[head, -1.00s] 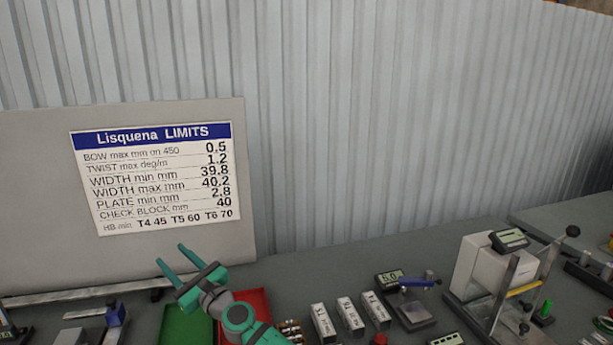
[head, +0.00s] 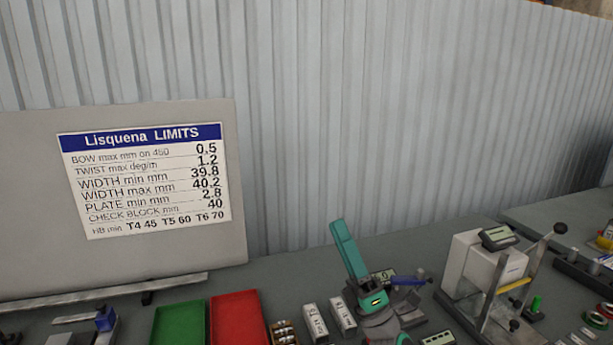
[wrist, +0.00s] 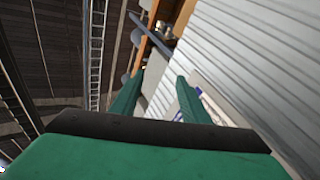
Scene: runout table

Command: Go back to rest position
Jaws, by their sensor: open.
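My gripper (head: 350,248) is raised over the table in the head view, in front of the digital gauge (head: 408,283) and the row of white boxes. Its green fingers point upward, and one finger largely covers the other from this side. In the wrist view, the two fingers of my gripper (wrist: 155,98) stand apart with nothing between them. Beyond them are the corrugated wall and shelving, seen tilted.
A green tray (head: 178,325) and a red tray (head: 237,318) lie on the grey table (head: 330,262). White boxes (head: 316,322) stand beside them. A tester with a white housing (head: 485,265) stands at right. A limits board (head: 145,180) leans at the back left.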

